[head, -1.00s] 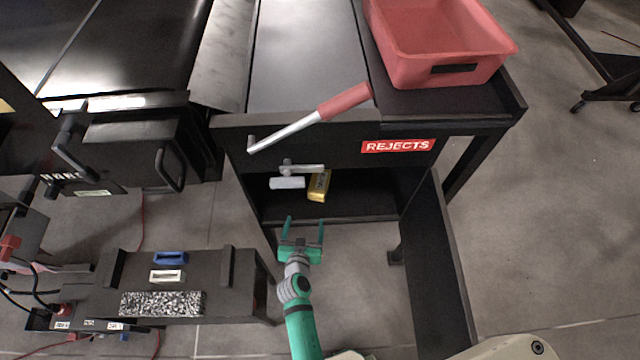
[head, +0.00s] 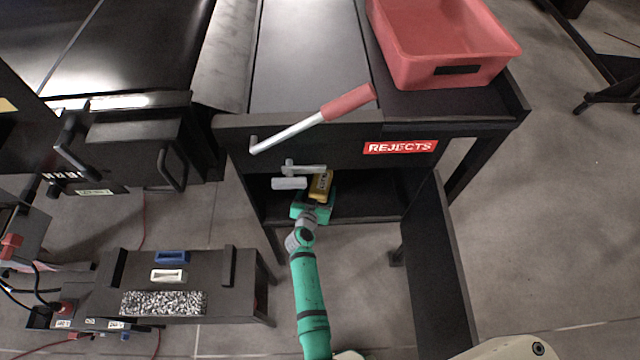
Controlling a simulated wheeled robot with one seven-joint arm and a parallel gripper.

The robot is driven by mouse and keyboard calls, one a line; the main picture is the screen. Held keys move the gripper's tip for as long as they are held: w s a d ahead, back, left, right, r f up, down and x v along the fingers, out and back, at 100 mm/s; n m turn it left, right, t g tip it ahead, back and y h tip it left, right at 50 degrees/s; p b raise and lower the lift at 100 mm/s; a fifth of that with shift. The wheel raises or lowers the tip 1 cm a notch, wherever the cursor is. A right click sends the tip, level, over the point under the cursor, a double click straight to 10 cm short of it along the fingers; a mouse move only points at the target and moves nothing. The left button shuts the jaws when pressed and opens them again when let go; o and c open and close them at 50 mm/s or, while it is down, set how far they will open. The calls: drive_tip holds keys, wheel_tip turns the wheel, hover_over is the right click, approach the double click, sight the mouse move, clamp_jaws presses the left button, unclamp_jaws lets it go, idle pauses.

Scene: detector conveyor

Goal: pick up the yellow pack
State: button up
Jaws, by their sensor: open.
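The yellow pack (head: 321,184) lies inside the open black compartment under the REJECTS sign, partly hidden by my gripper. My green gripper (head: 316,195) reaches into the compartment at the near end of the pack. Its jaws are open, and the fingertips seem to be beside the pack, though they are hard to make out. I cannot tell whether they touch it.
The compartment door (head: 437,270) hangs open on the right. A latch with a grey handle (head: 290,183) is just left of the pack. A red-gripped lever (head: 347,103) and a red bin (head: 440,40) are above. A low black stand (head: 215,275) is at lower left.

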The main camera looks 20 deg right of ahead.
sight(321, 183)
drive_tip(key=x, duration=0.4)
drive_tip(key=shift+d, duration=0.15)
drive_tip(key=c, duration=1.4)
drive_tip(key=shift+w+r, duration=0.1)
drive_tip(key=shift+c, duration=0.6)
